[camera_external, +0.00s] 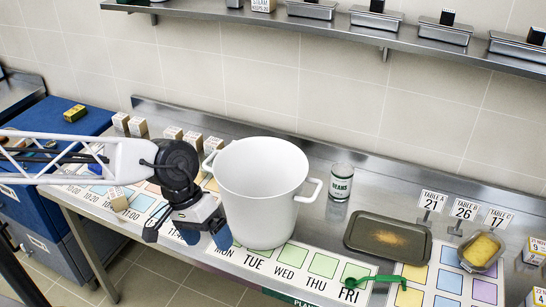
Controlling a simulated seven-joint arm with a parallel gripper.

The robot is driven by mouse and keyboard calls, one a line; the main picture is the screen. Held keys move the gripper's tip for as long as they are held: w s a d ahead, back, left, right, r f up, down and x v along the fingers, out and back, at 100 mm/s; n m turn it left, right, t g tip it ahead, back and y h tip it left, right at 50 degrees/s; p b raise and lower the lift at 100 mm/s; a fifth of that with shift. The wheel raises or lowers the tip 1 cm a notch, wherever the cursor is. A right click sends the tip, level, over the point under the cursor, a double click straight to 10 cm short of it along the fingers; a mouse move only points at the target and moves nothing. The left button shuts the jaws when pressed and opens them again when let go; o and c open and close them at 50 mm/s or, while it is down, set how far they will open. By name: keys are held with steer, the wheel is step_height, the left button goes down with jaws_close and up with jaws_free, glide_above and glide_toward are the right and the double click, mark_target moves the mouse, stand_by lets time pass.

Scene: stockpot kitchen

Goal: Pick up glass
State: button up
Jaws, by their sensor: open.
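No object shows between the fingers. The right finger is close to the left side of a large white stockpot (265,190); I cannot tell whether they touch. My arm and gripper hide part of the counter and its printed mat (300,262).
Number cards (463,211) stand behind. Small boxes (138,126) line the back left. A shelf (400,35) with pans runs above.

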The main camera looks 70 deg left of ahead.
steer(key=w+a+r+n+t+h, duration=0.3)
steer(key=w+a+n+t, duration=0.2)
steer(key=w+a+n, duration=0.85)
steer(key=w+a+n+t+y, duration=0.1)
steer(key=w+a+n+t, duration=0.3)
steer(key=a, duration=0.8)
steer(key=w+a+n+t, duration=0.2)
steer(key=w+a+n, duration=0.3)
steer(key=a, duration=0.7)
steer(key=s+a+f+n+t+y, duration=0.1)
steer(key=a+f+n+y, duration=0.2)
steer(key=a, duration=0.6)
steer(key=s+a+f+y, duration=0.1)
steer(key=s+f, duration=0.3)
steer(key=f, duration=0.1)
steer(key=s+a+f+y, duration=0.1)
steer(key=s+a+f, duration=0.1)
steer(key=f, duration=0.3)
steer(key=s+a+f+y, duration=0.1)
steer(key=s+f, duration=0.4)
steer(key=shift+s+a, duration=0.3)
steer(key=s+a+f+n, duration=0.2)
steer(key=s+f, duration=0.2)
steer(key=s, duration=0.3)
steer(key=shift+a+n, duration=0.35)
